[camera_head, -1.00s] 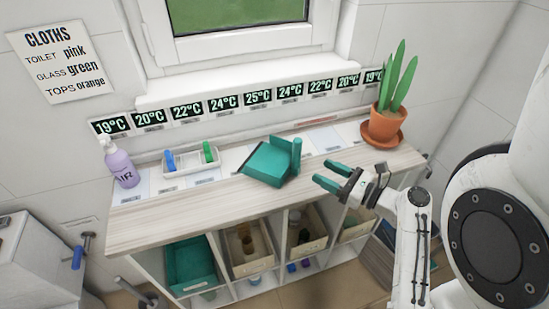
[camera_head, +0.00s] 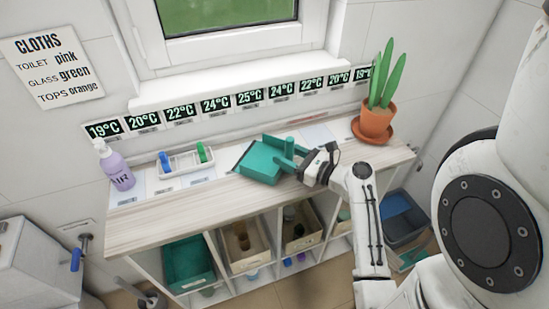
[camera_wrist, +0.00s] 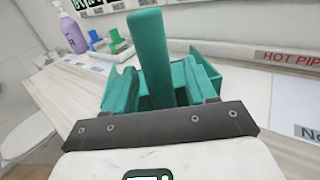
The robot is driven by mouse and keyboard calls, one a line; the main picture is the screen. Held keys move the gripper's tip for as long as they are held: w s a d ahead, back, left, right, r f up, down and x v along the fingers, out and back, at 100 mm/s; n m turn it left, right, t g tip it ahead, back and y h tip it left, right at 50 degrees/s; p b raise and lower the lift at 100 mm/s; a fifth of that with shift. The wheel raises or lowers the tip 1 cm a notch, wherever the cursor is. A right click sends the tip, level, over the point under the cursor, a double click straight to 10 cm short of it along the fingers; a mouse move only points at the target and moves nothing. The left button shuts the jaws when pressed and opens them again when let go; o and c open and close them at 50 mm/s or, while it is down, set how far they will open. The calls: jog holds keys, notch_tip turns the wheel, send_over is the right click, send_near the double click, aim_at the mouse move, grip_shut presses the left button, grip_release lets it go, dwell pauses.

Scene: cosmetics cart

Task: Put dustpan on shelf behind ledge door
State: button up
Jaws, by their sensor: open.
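The teal dustpan (camera_head: 258,164) lies on the wooden top of the shelf unit (camera_head: 160,222), with its handle (camera_head: 290,147) standing up at its right side. My gripper (camera_head: 287,156) reaches in from the right and is open, its teal fingers at the handle. In the wrist view the handle (camera_wrist: 151,55) stands upright between the fingers, with the dustpan's body (camera_wrist: 207,78) behind. Whether a finger touches the handle I cannot tell. I cannot make out a ledge door in either view.
A purple pump bottle (camera_head: 116,167) and a white tray (camera_head: 178,163) with blue and green items stand left on the top. A potted plant (camera_head: 375,122) stands at its right end. Bins, one teal (camera_head: 188,263), fill the compartments below. The front left of the top is clear.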

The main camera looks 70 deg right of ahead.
jog(key=shift+c, duration=0.5)
grip_shut()
jog(key=shift+r, duration=0.1)
